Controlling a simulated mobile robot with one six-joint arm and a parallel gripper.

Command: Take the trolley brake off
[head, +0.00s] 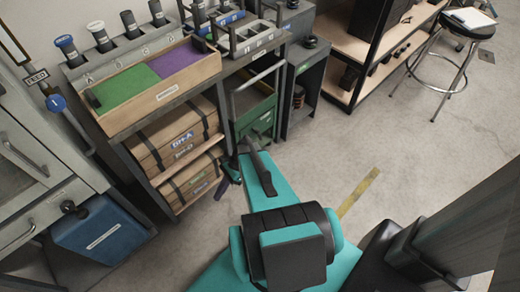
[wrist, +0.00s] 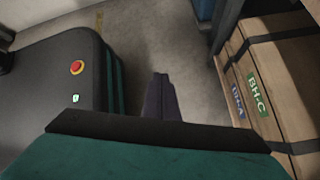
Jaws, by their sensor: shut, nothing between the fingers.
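A green trolley (head: 256,118) with a grey tubular handle (head: 258,74) stands under the rack at the centre of the head view. The trolley is not clearly seen there.
A shelf with strapped boxes (head: 165,140) stands left of the trolley; boxes (wrist: 275,75) also line the right of the wrist view. A blue container (head: 100,235) sits at lower left. A stool (head: 447,70) stands at upper right. The floor (head: 370,135) on the right is clear.

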